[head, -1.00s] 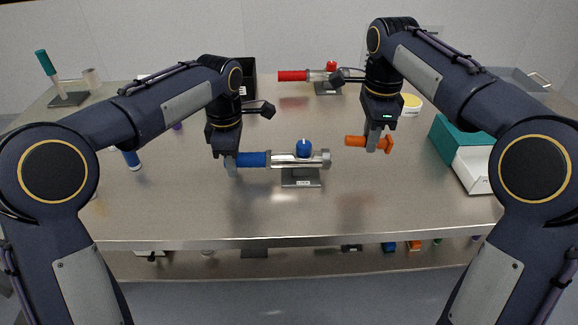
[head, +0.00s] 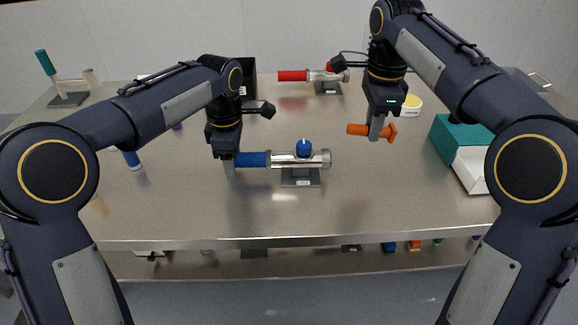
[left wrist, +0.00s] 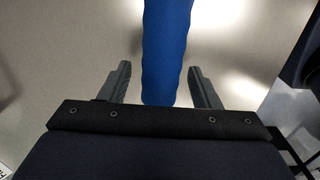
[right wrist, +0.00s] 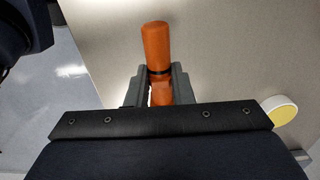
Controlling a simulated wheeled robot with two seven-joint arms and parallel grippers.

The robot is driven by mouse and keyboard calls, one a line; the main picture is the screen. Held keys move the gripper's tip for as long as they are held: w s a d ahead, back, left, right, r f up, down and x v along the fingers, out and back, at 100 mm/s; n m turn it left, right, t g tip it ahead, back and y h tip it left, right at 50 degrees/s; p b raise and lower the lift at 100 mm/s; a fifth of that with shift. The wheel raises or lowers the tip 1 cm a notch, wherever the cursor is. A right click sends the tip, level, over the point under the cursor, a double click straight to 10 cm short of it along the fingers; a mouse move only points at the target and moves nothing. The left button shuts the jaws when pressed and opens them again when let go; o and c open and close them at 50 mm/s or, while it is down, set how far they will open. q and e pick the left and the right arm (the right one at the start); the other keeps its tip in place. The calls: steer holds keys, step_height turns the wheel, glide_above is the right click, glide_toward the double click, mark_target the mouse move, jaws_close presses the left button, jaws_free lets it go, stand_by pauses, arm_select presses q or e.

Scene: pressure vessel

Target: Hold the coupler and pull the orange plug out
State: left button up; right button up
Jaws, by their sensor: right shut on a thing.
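The coupler (head: 292,161) is a metal cylinder on a small dark stand, with a blue knob (head: 304,148) on top and a blue handle (head: 252,159) at its left. My left gripper (head: 231,170) is at the handle's left end. In the left wrist view its fingers (left wrist: 160,88) are spread, with gaps on both sides of the blue handle (left wrist: 166,45). My right gripper (head: 376,134) is shut on the orange plug (head: 358,129), holding it in the air, right of and apart from the coupler. The plug also shows between the fingers in the right wrist view (right wrist: 156,45).
A similar coupler with a red handle (head: 292,76) stands further back. A teal and white box (head: 462,140) is at the right, near a yellow-topped round container (head: 412,104). A black bin (head: 240,75) stands at the back. The table front is clear.

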arm_select(q)
step_height(320, 180, up, 12)
stand_by(0.6)
